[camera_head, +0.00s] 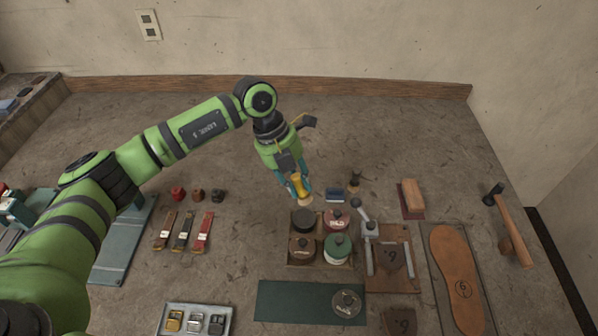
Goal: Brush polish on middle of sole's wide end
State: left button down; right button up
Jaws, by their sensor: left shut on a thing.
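The tan sole (454,262) lies flat on a dark board at the lower right, with a circled mark on it. My left gripper (301,191) is shut on a small brush (299,186) with a yellow handle, its pale end pointing down. It holds the brush just behind the round tins, well to the left of the sole. A dark tin (303,220), a red-lidded tin (335,220), a brown tin (302,247) and a green tin (338,248) stand together in a tray. Whether the brush end touches anything is unclear. My right gripper is not in view.
A clamp fixture (371,250) with a brown leather piece stands between tins and sole. A hammer (512,230) lies right of the sole. A green mat (285,301) with a round tin (347,303) lies in front. A wooden block (413,195) sits behind.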

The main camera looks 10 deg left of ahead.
pick_arm(q)
jog(key=shift+s+f+b, duration=0.1)
jog(key=shift+f+b, duration=0.35)
jog(key=shift+f, duration=0.4)
notch_tip(320, 180, down, 3)
jog(key=shift+r+b, duration=0.1)
jog(key=shift+b, duration=0.8)
jog(key=shift+f+b, duration=0.35)
jog(key=shift+f, duration=0.2)
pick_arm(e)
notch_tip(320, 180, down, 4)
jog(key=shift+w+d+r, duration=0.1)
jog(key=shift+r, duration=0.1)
pick_arm(q)
jog(key=shift+f+b, duration=0.55)
jog(key=shift+f, duration=0.15)
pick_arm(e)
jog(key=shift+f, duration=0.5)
pick_arm(q)
jog(key=shift+r, duration=0.1)
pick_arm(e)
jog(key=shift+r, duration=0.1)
pick_arm(q)
jog(key=shift+r+p, duration=2.35)
jog(key=shift+r, duration=1.1)
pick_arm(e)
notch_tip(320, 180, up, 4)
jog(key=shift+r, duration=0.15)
